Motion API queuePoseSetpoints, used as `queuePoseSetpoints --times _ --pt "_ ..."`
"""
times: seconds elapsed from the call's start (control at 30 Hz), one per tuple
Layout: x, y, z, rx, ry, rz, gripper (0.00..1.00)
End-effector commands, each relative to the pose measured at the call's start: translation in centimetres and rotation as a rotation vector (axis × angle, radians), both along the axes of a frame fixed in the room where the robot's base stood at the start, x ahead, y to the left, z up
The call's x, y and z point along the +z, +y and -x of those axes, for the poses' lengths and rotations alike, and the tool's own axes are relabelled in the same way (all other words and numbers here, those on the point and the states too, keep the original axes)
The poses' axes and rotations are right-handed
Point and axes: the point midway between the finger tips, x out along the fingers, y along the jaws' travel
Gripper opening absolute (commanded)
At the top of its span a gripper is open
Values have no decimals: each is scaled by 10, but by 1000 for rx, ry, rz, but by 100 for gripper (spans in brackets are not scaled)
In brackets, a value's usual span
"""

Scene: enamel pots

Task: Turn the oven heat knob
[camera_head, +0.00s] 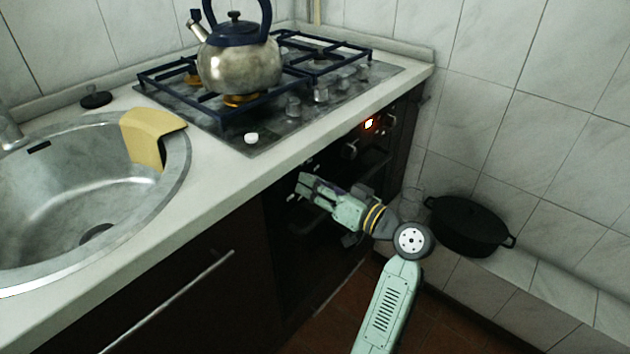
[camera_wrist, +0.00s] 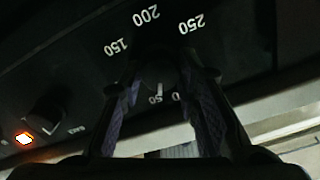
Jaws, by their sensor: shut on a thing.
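The oven heat knob (camera_wrist: 158,72) is a dark round knob, dim in the wrist view, ringed by white numbers from 0 to 250. A small pale mark shows on its near side, close to the 50. My gripper (camera_wrist: 162,84) has one finger on each side of the knob and is shut on it. In the head view my gripper (camera_head: 303,186) is at the dark oven front (camera_head: 295,235), below the counter edge. The heat knob cannot be made out in that view.
Another oven knob (camera_head: 350,148) and an orange lit indicator (camera_head: 368,124) are further right on the panel. A kettle (camera_head: 238,68) stands on the gas hob above. A black pot (camera_head: 468,228) sits on the tiled ledge right of my arm. The sink (camera_head: 70,200) is at left.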

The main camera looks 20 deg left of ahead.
Motion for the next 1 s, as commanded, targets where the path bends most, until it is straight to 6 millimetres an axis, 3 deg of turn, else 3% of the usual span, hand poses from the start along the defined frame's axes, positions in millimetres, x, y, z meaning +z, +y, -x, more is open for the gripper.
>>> queuePoseSetpoints --times 0.73,0.77,1.0 --pt "0 0 0 -1 102 -39 2" --pt "0 0 0 -1 102 -39 31" --pt "0 0 0 0 102 -38 47"
